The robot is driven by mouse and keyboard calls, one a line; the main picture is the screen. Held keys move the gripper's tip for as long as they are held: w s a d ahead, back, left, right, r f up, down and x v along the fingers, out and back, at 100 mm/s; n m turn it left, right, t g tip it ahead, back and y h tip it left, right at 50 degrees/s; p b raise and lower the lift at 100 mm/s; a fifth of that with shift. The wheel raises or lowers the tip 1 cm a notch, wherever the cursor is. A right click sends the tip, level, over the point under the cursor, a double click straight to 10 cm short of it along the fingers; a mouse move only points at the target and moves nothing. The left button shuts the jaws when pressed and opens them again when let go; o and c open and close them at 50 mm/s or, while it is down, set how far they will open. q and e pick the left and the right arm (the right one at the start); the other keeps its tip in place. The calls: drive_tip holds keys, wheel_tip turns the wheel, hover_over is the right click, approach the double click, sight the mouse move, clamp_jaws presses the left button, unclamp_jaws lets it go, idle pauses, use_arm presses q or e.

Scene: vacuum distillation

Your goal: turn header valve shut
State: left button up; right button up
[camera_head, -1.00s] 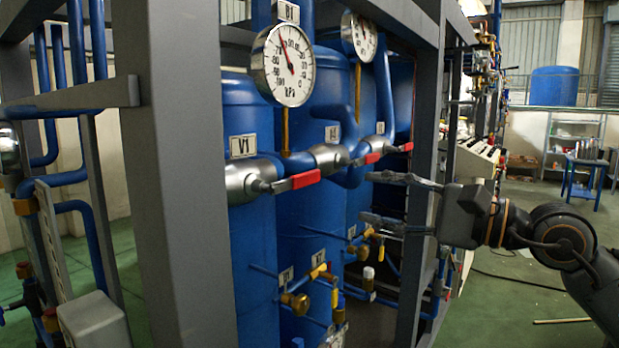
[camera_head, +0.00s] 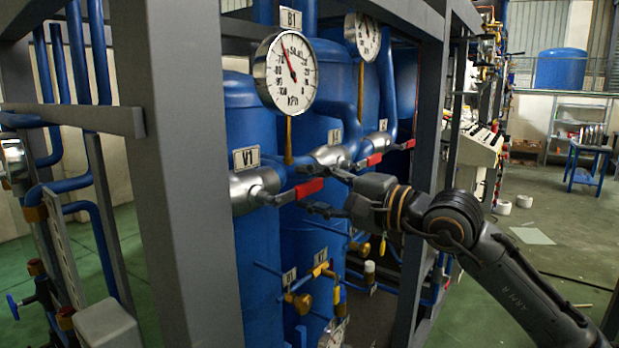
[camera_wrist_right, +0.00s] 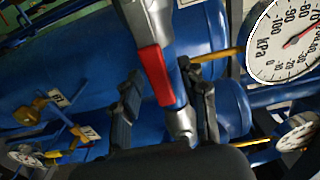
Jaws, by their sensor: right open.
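The V1 header valve (camera_head: 245,190) is a silver body on the blue header pipe, under the V1 label (camera_head: 246,157). Its red lever handle (camera_head: 300,190) points right and slightly up in the head view. My right gripper (camera_head: 327,191) is open just to the right of the handle's end, its fingers pointing left. In the right wrist view the red handle (camera_wrist_right: 156,75) shows between the open fingers of the gripper (camera_wrist_right: 162,72), nearer the left finger. Contact cannot be told. My left gripper is not in view.
More red-handled valves, such as this one (camera_head: 374,159), follow along the header. A round pressure gauge (camera_head: 286,70) hangs above V1. A grey frame post (camera_head: 180,180) stands left of the valve, another post (camera_head: 425,150) right. Small brass valves (camera_head: 298,300) sit below.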

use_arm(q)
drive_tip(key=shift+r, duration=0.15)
use_arm(e)
drive_tip(key=shift+w+a, duration=0.2)
drive_tip(key=shift+a, duration=0.1)
clamp_jaws()
drive_tip(key=shift+f, duration=0.1)
